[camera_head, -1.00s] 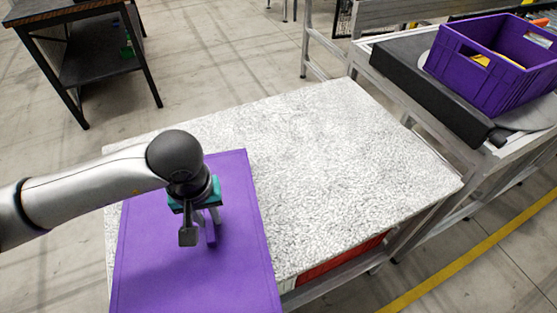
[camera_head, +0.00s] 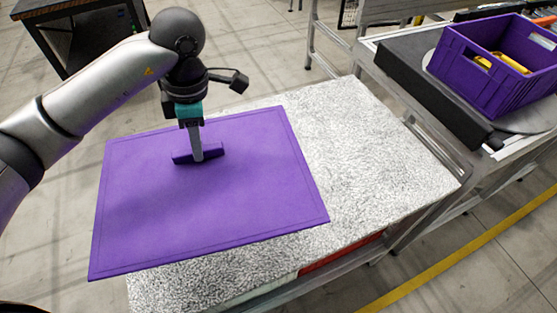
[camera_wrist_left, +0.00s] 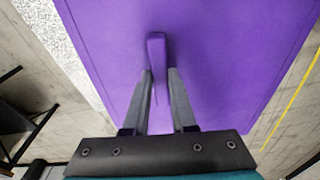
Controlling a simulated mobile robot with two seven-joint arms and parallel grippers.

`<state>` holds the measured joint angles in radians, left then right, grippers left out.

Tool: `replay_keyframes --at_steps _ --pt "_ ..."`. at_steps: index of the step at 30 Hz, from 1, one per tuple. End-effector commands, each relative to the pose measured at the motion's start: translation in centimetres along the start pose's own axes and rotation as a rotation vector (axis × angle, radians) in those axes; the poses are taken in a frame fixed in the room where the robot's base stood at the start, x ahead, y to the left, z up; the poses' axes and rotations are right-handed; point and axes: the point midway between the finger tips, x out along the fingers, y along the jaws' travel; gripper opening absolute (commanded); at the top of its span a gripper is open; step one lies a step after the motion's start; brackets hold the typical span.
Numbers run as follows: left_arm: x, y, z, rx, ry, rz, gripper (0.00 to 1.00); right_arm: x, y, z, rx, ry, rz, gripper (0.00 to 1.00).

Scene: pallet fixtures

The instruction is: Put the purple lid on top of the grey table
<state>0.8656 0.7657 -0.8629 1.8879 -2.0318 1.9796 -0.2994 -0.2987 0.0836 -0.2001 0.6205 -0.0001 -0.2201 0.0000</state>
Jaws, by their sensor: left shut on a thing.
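The purple lid (camera_head: 220,205) is a flat rectangular panel with a raised bar handle (camera_head: 215,150) in its middle. My left gripper (camera_head: 198,156) is shut on that handle. In the left wrist view the fingers (camera_wrist_left: 160,75) stand on either side of the handle (camera_wrist_left: 156,50), above the purple panel (camera_wrist_left: 220,50). The lid covers the left part of the grey table (camera_head: 350,150), which has a speckled light top. The lid's left side reaches past the table's edge. I cannot tell whether it touches the top. My right gripper is not in view.
A purple crate (camera_head: 490,75) with yellow items inside stands on a conveyor-like bench at the right. A dark workbench (camera_head: 80,30) stands at the upper left. The right part of the grey tabletop is bare. Red and pale items show under its front edge.

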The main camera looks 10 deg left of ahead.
Motion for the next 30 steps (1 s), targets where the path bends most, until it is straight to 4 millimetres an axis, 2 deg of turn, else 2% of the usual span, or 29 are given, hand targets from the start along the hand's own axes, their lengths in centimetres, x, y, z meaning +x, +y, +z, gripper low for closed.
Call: replay_keyframes --at_steps 3,7,11,13,17,27,30 --pt "-1.1 0.3 -0.1 -0.092 0.001 -0.011 0.00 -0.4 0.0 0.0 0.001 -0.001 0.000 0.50" --pt "-1.4 0.4 -0.2 -0.141 0.002 -0.017 0.00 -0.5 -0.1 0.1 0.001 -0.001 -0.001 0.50" --pt "-1.2 0.4 -0.2 -0.148 0.003 -0.019 0.00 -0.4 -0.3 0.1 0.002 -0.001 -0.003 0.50" --pt "-0.5 0.3 -0.1 -0.147 0.004 -0.022 0.00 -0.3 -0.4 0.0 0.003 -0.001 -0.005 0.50" --pt "2.4 0.2 0.2 -0.146 0.006 -0.025 0.00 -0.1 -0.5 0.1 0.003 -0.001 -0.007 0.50" --pt "11.2 0.3 1.2 -0.145 0.005 -0.023 0.00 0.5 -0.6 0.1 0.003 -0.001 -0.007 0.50" --pt "13.0 0.3 1.5 -0.145 0.004 -0.021 0.00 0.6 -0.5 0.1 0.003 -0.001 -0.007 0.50"
